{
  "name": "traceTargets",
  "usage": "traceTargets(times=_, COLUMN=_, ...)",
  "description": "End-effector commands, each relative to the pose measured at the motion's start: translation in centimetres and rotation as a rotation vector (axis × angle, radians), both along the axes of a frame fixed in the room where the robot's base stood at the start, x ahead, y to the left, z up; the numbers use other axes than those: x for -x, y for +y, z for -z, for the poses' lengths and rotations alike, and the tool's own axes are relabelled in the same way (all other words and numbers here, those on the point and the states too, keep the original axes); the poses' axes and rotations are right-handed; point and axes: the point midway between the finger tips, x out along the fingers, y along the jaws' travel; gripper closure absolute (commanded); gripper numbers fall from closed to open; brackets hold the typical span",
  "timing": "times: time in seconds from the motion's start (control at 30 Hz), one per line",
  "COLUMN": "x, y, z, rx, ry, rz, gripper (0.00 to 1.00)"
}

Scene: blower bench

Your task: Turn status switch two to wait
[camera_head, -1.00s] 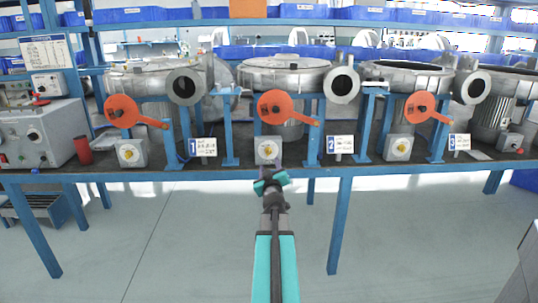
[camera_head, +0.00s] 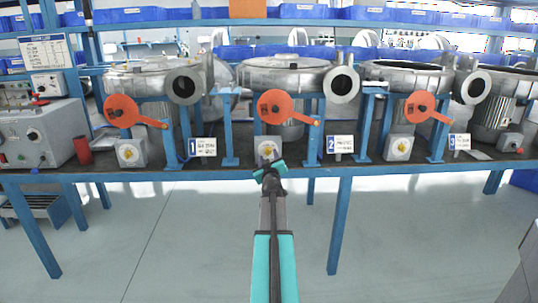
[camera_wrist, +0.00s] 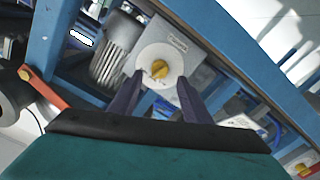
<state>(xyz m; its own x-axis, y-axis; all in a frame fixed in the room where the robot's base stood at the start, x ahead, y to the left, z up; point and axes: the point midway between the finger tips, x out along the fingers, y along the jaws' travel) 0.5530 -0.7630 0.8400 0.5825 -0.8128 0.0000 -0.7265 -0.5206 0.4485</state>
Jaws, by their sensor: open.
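The dial lettering is too small to read.
Similar switches stand at left (camera_head: 130,152) and right (camera_head: 399,147). An orange disc with a lever (camera_head: 280,108) hangs above the middle switch. Blue bench legs (camera_head: 340,225) stand below the bench edge. A red cylinder (camera_head: 83,150) stands far left.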

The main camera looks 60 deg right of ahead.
Motion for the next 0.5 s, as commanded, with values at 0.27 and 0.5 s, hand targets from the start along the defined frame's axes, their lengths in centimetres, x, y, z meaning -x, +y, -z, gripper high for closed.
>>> traceTargets(times=0.27, x=-1.4, y=-2.0, z=0.0, rx=0.0, ry=0.0, rz=0.0, gripper=0.56)
traceTargets(times=0.5, x=-2.2, y=-3.0, z=0.0, rx=0.0, ry=0.0, rz=0.0, gripper=0.56)
